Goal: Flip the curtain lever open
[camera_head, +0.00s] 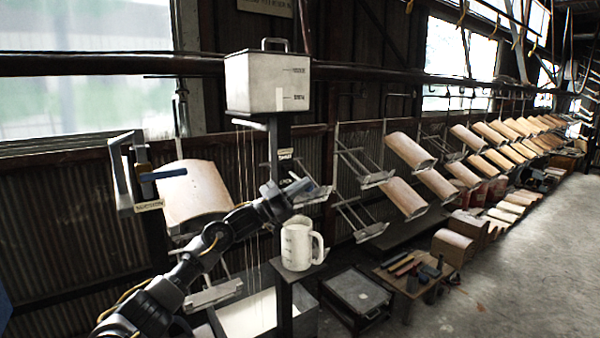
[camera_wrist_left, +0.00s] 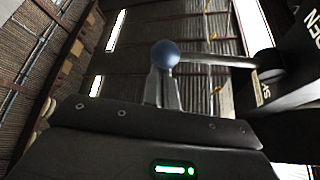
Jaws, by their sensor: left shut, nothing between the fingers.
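The curtain lever shows in the left wrist view as a pale rod (camera_wrist_left: 215,62) with a blue ball knob (camera_wrist_left: 166,54) at one end and a dark pivot at the other. My left gripper (camera_wrist_left: 168,88) is shut and empty, its fingertips right at the knob; I cannot tell whether they touch it. In the head view my left gripper (camera_head: 290,190) is at the dark post under the white tank (camera_head: 268,83), and it hides most of the lever there. A dark plate with partly cut-off lettering (camera_wrist_left: 314,25) is beside the pivot. My right gripper is out of view.
A white jug (camera_head: 297,247) stands on a small stand just below my left gripper. A bracket with a blue handle (camera_head: 163,174) and a curved tile (camera_head: 195,192) are to the left.

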